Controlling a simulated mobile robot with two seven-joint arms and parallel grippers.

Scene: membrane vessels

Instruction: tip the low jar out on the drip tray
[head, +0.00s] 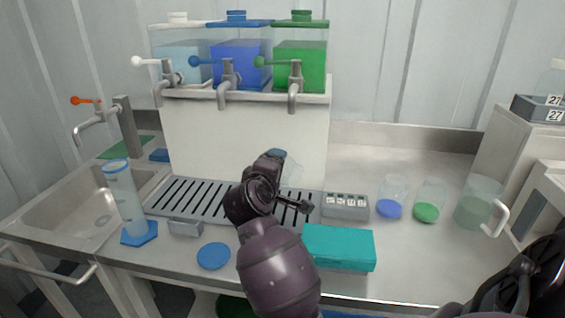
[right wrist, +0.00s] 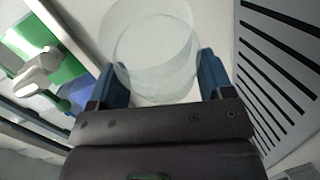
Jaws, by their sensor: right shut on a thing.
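My right gripper (right wrist: 160,82) is shut on a clear low jar (right wrist: 152,45), with a blue finger on each side of its wall. In the head view my right gripper (head: 279,158) is over the back right part of the drip tray, and the jar (head: 293,173) shows only partly behind it. I see no coloured liquid in the jar; its exact tilt is hard to tell. The slotted drip tray (head: 190,200) lies in front of the white tank stand; its slots also show in the right wrist view (right wrist: 280,70). My left gripper is not in view.
Three tanks with taps, clear, blue (head: 240,65) and green (head: 300,67), stand above the tray. A teal box (head: 338,247), a grey labelled block (head: 345,206), jars with blue (head: 389,208) and green (head: 426,212) contents and a handled jug (head: 478,205) stand right. A tall cylinder (head: 125,197) stands left.

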